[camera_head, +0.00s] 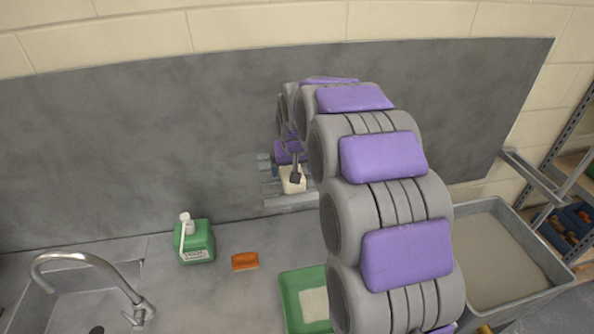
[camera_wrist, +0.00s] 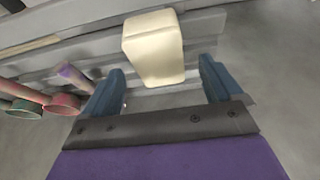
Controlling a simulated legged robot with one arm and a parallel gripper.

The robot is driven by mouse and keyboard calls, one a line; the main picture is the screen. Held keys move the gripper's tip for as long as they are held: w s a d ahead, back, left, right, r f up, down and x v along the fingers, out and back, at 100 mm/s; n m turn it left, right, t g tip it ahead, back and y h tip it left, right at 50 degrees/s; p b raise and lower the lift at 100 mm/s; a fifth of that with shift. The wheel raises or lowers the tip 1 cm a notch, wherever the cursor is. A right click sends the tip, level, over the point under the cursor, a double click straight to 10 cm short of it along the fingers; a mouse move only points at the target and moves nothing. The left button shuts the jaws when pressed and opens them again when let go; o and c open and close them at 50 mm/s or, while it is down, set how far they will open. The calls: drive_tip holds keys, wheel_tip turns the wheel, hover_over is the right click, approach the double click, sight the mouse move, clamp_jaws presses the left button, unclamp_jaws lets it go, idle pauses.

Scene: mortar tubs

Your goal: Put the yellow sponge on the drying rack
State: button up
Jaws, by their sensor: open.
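The yellow sponge, a pale cream-yellow block (camera_wrist: 154,48), shows at the top middle of the wrist view, against the grey bars of the drying rack (camera_wrist: 220,22). It appears to rest on the rack. In the head view the sponge (camera_head: 291,184) is small and partly covered by my gripper, above the grey rack (camera_head: 290,201) at the wall. My gripper (camera_wrist: 160,78) is open, with its blue fingers apart on either side. The sponge lies mostly beyond the fingertips, its near end between them. I cannot tell whether they touch. My arm hides much of the head view.
Several coloured tubes (camera_wrist: 60,103) lie left of my gripper. A green bottle (camera_head: 195,242), an orange block (camera_head: 245,261) and a green tray (camera_head: 291,297) are on the counter. A sink tap (camera_head: 90,262) is at left, a tub of grey material (camera_head: 500,255) at right. The wall stands close behind.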

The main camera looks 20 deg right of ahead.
drive_tip(key=s+a+f+v, duration=0.1)
drive_tip(key=v, duration=0.8)
drive_tip(key=s+a+f+n+g, duration=0.15)
drive_tip(key=s+a, duration=0.25)
drive_tip(key=s, duration=0.6)
drive_tip(key=s+a+f+g, duration=0.2)
drive_tip(key=s+a, duration=0.2)
drive_tip(key=s, duration=0.5)
drive_tip(key=s+a+f+n+g, duration=0.15)
drive_tip(key=s+a, duration=0.25)
drive_tip(key=s, duration=0.6)
drive_tip(key=s+d+f+g, duration=0.1)
drive_tip(key=s+d+f, duration=0.15)
drive_tip(key=s, duration=0.65)
wheel_tip(320, 180, down, 7)
drive_tip(key=a+b, duration=0.1)
drive_tip(key=b, duration=0.6)
drive_tip(key=shift+m+y, duration=0.3)
drive_tip(key=shift+y, duration=0.1)
